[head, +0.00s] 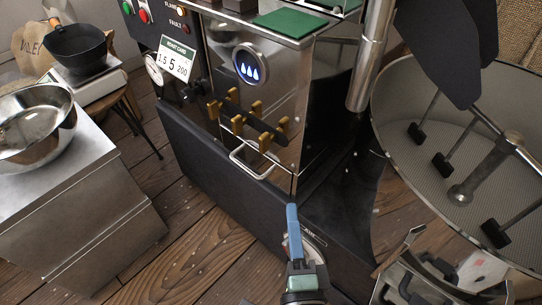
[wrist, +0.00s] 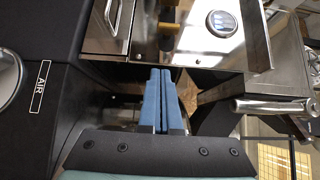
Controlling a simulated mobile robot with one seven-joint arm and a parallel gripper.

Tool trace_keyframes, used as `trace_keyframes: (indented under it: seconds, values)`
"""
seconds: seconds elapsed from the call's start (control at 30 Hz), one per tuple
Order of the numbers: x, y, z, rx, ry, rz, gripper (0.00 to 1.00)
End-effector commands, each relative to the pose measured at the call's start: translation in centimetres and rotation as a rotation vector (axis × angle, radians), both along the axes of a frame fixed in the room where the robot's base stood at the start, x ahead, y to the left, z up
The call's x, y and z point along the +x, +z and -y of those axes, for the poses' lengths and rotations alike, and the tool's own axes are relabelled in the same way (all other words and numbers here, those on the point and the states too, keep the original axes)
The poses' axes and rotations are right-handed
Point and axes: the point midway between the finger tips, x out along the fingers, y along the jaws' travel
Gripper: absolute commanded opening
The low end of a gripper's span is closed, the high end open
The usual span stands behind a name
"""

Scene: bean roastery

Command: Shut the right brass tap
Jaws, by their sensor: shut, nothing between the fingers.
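Brass taps (head: 238,122) sit on a dark bar on the polished front of the roaster, some of the brass shapes perhaps being reflections. The right brass tap (head: 265,142) is at the lower right end of the row, above the edge of a bent metal handle. I cannot tell its turn position. My gripper (head: 291,210) has blue fingers, shut and empty, below and to the right of the taps and apart from them. In the wrist view the closed fingers (wrist: 158,75) point up, and a small brass piece (wrist: 165,42) shows beyond them, partly cut off by metal parts.
A bent metal handle (head: 240,160) juts out just below the taps. A round blue-lit drop display (head: 250,64) is above them. A large round cooling tray (head: 420,105) with stirring arms stands at right. A steel bench with a bowl (head: 35,125) stands at left, with open floor between.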

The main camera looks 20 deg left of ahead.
Motion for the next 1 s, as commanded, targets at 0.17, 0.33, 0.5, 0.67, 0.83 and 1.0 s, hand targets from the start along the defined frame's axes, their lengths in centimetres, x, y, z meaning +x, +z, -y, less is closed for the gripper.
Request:
trace_keyframes:
  seconds: [0.17, 0.33, 0.5, 0.67, 0.83, 1.0]
  values:
    - [0.1, 0.1, 0.0, -0.002, 0.001, 0.002, 0.00]
    - [1.1, 0.2, -0.5, -0.004, 0.002, 0.005, 0.00]
    - [3.6, 0.3, -1.7, -0.002, 0.002, 0.007, 0.00]
    - [6.3, 0.3, -3.0, -0.003, 0.003, 0.006, 0.00]
    - [9.1, 0.2, -4.3, -0.004, 0.002, 0.006, 0.00]
    - [10.0, 0.3, -6.7, -0.005, 0.004, 0.004, 0.00]
